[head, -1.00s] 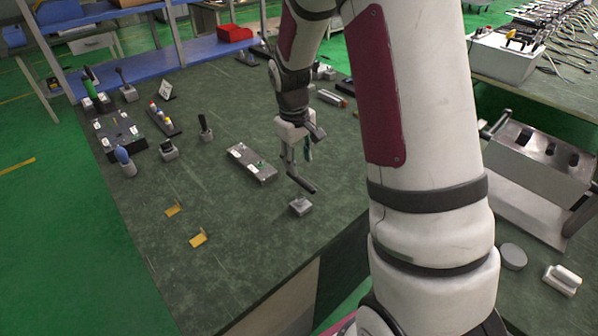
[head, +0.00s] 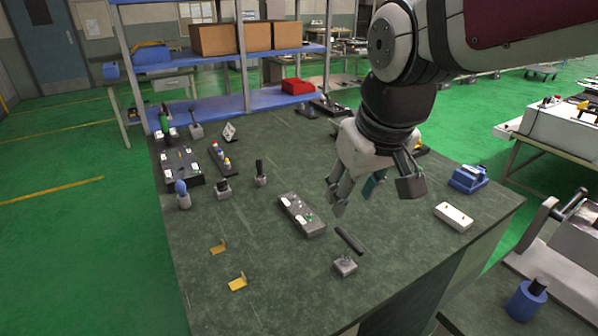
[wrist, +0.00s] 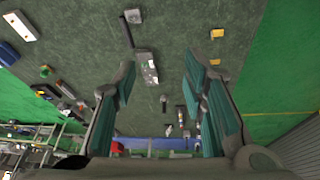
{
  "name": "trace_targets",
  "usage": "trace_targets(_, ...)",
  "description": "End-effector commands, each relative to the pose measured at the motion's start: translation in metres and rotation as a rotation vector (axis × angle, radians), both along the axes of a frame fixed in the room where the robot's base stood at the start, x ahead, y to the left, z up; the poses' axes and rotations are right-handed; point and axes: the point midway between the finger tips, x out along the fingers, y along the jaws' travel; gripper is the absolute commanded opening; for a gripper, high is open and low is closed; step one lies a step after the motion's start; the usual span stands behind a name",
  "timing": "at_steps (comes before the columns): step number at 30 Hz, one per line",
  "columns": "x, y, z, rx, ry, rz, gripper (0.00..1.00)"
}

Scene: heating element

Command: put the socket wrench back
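The socket wrench (head: 349,241) has a dark bar handle and sits tilted at a small grey block holder (head: 345,267) near the front edge of the green table. The wrist view shows the dark handle (wrist: 127,33) and the block (wrist: 132,16) at the top, beyond my fingers. I cannot tell how fully the wrench is seated. My gripper (head: 374,196) is above the table, behind and apart from the wrench. In the wrist view its green-padded fingers (wrist: 157,78) are spread wide with nothing between them.
A grey panel (head: 301,214) lies left of the wrench, with yellow brackets (head: 237,283) farther left. A white block (head: 453,216) and a blue device (head: 468,179) stand to the right. Several tools on stands line the left side. The table's front left is mostly clear.

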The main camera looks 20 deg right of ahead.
Motion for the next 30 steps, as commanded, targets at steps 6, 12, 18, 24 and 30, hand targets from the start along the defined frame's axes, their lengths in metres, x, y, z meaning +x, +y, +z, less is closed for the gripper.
trace_targets(6,-0.054,0.019,0.017,0.039,-0.097,-0.022,0.39)
trace_targets(12,-0.075,0.025,0.018,0.058,-0.131,-0.032,0.39)
trace_targets(18,-0.077,0.025,0.018,0.060,-0.132,-0.034,0.39)
trace_targets(24,-0.077,0.025,0.018,0.060,-0.132,-0.034,0.39)
trace_targets(30,-0.077,0.025,0.018,0.060,-0.132,-0.034,0.39)
